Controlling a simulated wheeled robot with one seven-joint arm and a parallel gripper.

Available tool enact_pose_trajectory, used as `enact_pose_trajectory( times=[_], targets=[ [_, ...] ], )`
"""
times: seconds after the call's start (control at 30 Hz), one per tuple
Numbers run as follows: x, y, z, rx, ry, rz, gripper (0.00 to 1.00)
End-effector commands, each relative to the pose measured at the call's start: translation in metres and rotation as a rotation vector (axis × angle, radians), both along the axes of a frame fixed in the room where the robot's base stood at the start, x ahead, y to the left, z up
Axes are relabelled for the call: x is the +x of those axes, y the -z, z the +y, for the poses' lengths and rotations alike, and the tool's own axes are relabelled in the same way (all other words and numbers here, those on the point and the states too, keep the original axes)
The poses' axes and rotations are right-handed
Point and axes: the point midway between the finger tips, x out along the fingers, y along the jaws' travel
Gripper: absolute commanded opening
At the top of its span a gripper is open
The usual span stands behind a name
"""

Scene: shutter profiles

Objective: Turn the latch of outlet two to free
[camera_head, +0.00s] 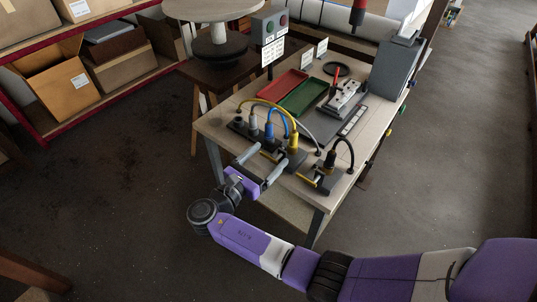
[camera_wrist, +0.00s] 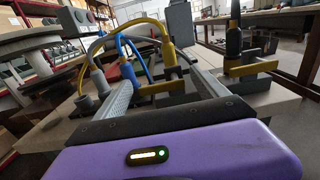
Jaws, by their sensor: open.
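Outlets with upright plugs stand along the near edge of the table. The yellow plug (camera_head: 293,143) has a yellow latch bar (camera_wrist: 158,87) at its foot. The black plug (camera_head: 330,160), to its right, has another yellow latch bar (camera_head: 318,180), also in the wrist view (camera_wrist: 250,68). Blue (camera_head: 269,130) and grey (camera_head: 253,126) plugs stand to the left. I cannot read which outlet is number two. My gripper (camera_head: 267,162) is open and empty at the table's near edge. In the wrist view its fingers (camera_wrist: 163,76) appear either side of the yellow plug's latch; contact cannot be told.
Red (camera_head: 285,85) and green (camera_head: 303,97) trays lie behind the plugs, beside a metal fixture (camera_head: 346,96). A grey box (camera_head: 394,68) stands at the back right. Cables arch over the outlets. The floor in front is clear.

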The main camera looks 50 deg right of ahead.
Motion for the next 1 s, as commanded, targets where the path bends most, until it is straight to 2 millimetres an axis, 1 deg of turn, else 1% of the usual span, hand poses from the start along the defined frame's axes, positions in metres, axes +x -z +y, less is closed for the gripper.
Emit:
enact_pose_trajectory(
  times=[0.13, 0.37, 0.4, 0.47, 0.5, 0.57, 0.7, 0.73, 1.0],
  targets=[
    [0.0001, 0.0002, -0.0082, 0.0, 0.0, 0.0, 0.83],
    [0.0002, 0.0006, -0.0092, 0.001, -0.001, -0.001, 0.83],
    [0.0002, 0.0006, -0.0091, 0.001, -0.001, -0.001, 0.81],
    [0.0002, 0.0006, -0.009, 0.001, -0.001, -0.001, 0.69],
    [0.0002, 0.0006, -0.009, 0.001, -0.001, -0.001, 0.61],
    [0.0002, 0.0006, -0.0089, 0.001, -0.001, -0.001, 0.49],
    [0.0001, 0.0006, -0.0088, 0.001, -0.001, -0.001, 0.22],
    [0.0001, 0.0006, -0.0088, 0.001, -0.001, -0.001, 0.2],
    [-0.0002, -0.0004, -0.0086, 0.003, -0.001, -0.036, 0.2]
  ],
)
